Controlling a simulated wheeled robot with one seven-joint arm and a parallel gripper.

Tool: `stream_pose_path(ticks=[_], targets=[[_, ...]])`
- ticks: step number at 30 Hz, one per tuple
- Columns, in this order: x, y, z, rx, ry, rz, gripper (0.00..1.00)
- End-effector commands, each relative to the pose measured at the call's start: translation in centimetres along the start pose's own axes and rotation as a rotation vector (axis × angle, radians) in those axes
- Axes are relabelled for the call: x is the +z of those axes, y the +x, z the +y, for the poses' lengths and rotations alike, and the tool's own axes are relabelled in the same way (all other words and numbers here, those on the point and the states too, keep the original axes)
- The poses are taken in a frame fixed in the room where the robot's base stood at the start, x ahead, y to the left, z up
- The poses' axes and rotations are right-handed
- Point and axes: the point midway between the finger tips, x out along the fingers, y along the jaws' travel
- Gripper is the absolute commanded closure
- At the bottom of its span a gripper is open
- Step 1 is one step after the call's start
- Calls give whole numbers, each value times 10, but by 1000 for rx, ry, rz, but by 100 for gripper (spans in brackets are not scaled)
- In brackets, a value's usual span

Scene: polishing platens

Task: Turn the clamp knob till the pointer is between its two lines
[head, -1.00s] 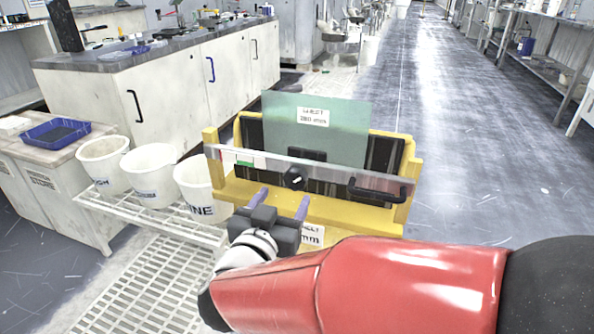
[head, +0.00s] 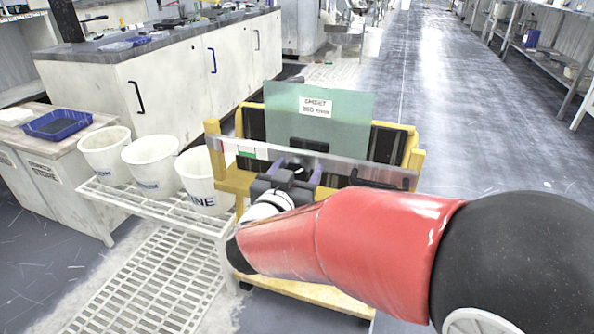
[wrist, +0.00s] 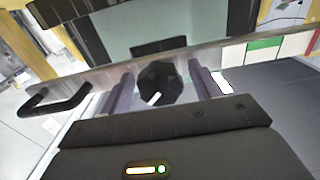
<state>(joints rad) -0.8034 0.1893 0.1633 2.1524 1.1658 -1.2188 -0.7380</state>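The clamp knob (wrist: 160,82) is black and lobed, with a white pointer mark (wrist: 154,98) on its face. It sits on a clear-grey clamp bar (head: 340,170) across the yellow frame. In the wrist view my gripper (wrist: 160,88) is open, one purple finger on each side of the knob, with gaps visible. In the head view my gripper (head: 290,170) is at the bar and mostly hides the knob. A scale with green (wrist: 263,43), white and red patches is on the bar. I cannot make out the two lines.
A black handle (head: 378,181) is on the bar's right part. A green plate (head: 345,115) with a label stands behind the bar in the yellow frame (head: 214,150). White buckets (head: 150,165) stand on a rack at left. The floor at right is clear.

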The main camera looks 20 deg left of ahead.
Motion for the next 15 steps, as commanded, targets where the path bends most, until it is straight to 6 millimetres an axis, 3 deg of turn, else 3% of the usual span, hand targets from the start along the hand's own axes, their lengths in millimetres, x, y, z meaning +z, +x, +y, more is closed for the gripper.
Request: stream_pose_path(ticks=[1, 9, 15], targets=[[0, 0, 0, 0, 0, 0, 44], [0, 0, 0, 0, 0, 0, 79], [0, 0, 0, 0, 13, 0, 80]])
